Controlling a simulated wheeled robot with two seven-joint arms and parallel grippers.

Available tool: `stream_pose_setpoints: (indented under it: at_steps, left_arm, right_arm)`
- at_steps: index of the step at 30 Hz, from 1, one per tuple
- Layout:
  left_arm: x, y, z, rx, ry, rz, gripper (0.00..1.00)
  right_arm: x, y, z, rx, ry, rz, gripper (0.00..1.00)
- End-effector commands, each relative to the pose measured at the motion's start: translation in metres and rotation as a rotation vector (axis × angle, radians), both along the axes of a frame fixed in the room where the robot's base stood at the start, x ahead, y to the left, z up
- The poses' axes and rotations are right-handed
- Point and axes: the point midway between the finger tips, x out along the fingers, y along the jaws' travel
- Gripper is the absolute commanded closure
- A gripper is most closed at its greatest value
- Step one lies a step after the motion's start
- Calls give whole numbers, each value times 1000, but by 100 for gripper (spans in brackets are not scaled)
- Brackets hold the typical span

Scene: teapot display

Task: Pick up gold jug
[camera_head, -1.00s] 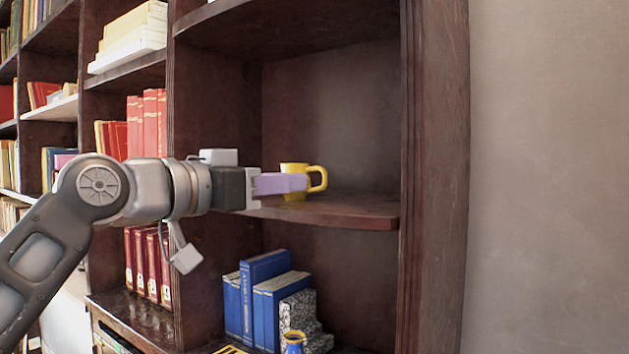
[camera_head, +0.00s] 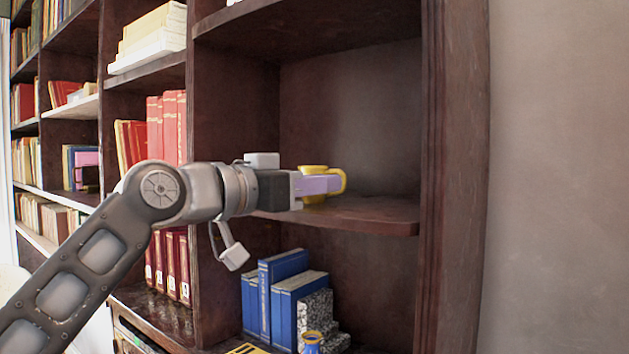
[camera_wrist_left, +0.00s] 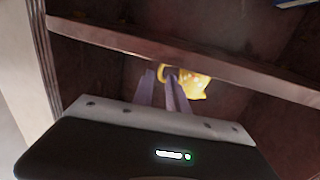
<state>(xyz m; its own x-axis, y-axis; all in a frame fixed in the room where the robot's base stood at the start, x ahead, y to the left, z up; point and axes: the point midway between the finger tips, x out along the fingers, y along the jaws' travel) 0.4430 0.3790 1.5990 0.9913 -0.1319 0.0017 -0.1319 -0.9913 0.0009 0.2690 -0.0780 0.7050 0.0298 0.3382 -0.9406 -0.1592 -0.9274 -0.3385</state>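The gold jug (camera_head: 313,169) is a yellow cup-like vessel with a loop handle. It stands on the middle shelf (camera_head: 375,215) in the head view, its handle to the right. My left gripper (camera_head: 338,184) reaches in from the left, and its lavender fingers cover most of the jug's body. In the left wrist view, the gripper's fingers (camera_wrist_left: 160,82) are apart, with the jug (camera_wrist_left: 198,86) just right of the right finger. The handle shows near the fingertips. Whether it lies between them or touches them I cannot tell. My right gripper is not in view.
Blue books (camera_head: 283,262), a speckled grey block (camera_head: 316,318) and a blue-and-yellow vase (camera_head: 311,343) stand in the compartment below. A dark upright panel (camera_head: 452,180) bounds the shelf on the right. The shelf right of the jug is clear.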

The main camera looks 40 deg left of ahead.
Motion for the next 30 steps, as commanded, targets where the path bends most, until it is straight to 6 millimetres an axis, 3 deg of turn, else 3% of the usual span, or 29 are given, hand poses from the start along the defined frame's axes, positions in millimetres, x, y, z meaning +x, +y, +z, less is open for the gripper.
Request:
stream_pose_setpoints:
  at_steps: [3, 9, 27, 30]
  left_arm:
    - [19, -3, 8, 2, 4, -4, 82]
    - [40, -5, 4, 1, 3, -2, 82]
    - [41, -5, 3, 1, 1, -1, 82]
    - [41, -5, 3, 1, 1, -1, 89]
  right_arm:
    - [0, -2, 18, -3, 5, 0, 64]
    - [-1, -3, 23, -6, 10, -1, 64]
    - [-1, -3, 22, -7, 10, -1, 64]
    - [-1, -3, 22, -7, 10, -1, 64]
